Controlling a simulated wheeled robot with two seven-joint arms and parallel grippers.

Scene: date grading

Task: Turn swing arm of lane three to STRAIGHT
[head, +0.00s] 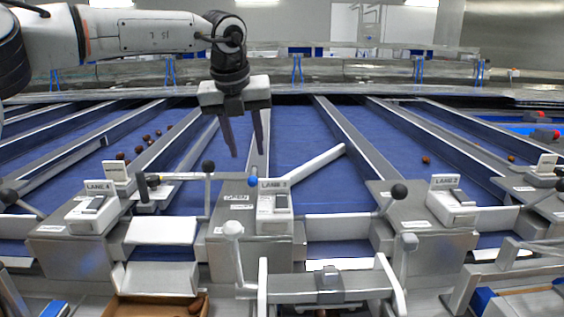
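The box labelled LANE 3 (275,213) stands on a grey pedestal (228,232) at the centre front. A blue knob (253,181) sits just left of its label. A pale bar (316,171) slants up and right from behind this box across the blue belt; I cannot tell for certain that it is lane three's swing arm. My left gripper (247,155) hangs above and behind the box, fingers pointing down, open and empty, seemingly clear of the knobs. My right gripper is not in view.
The LANE 4 box (97,207) is left, and the LANE 2 box (453,208) right, with a black-knobbed lever (399,191) beside it. Metal dividers (355,140) separate the blue belts. A metal handle frame (328,288) stands in front. Several dates lie on the left belts.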

